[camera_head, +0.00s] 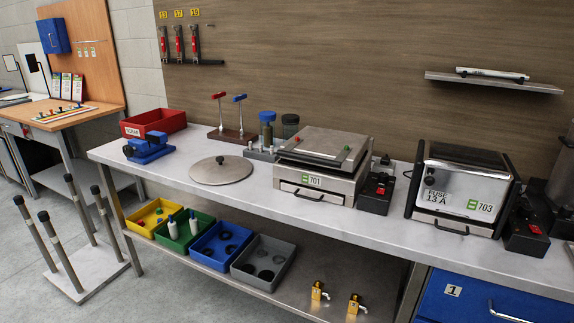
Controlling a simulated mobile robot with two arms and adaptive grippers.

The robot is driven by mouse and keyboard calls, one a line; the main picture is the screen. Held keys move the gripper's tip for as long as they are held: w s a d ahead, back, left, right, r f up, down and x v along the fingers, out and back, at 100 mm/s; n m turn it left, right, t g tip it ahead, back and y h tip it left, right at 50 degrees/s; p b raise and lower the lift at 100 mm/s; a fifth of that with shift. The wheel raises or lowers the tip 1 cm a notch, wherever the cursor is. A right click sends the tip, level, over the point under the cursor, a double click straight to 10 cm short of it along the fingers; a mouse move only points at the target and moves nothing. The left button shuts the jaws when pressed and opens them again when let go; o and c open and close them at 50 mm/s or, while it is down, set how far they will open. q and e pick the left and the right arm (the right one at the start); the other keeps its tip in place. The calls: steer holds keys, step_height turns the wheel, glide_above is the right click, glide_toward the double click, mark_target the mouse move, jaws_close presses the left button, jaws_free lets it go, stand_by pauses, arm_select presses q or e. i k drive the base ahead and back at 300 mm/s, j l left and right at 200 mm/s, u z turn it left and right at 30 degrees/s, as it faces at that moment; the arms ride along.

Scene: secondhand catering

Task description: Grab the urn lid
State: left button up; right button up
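A round, flat grey metal lid (211,175) with a small black knob lies on the white worktop, left of the middle in the head view. It looks like the urn lid, and it lies flat with its knob up. Its whole top is visible and nothing covers it. Neither of my grippers is in view.
A blue vise-like tool (149,148) and a red bin (153,122) stand left of the lid. Right of it are a stand with canisters (267,135), a steel appliance marked 701 (318,160) and another marked 703 (458,190). The worktop's front edge (240,205) is clear.

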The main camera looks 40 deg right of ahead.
mark_target(219, 170)
steer(key=z, duration=1)
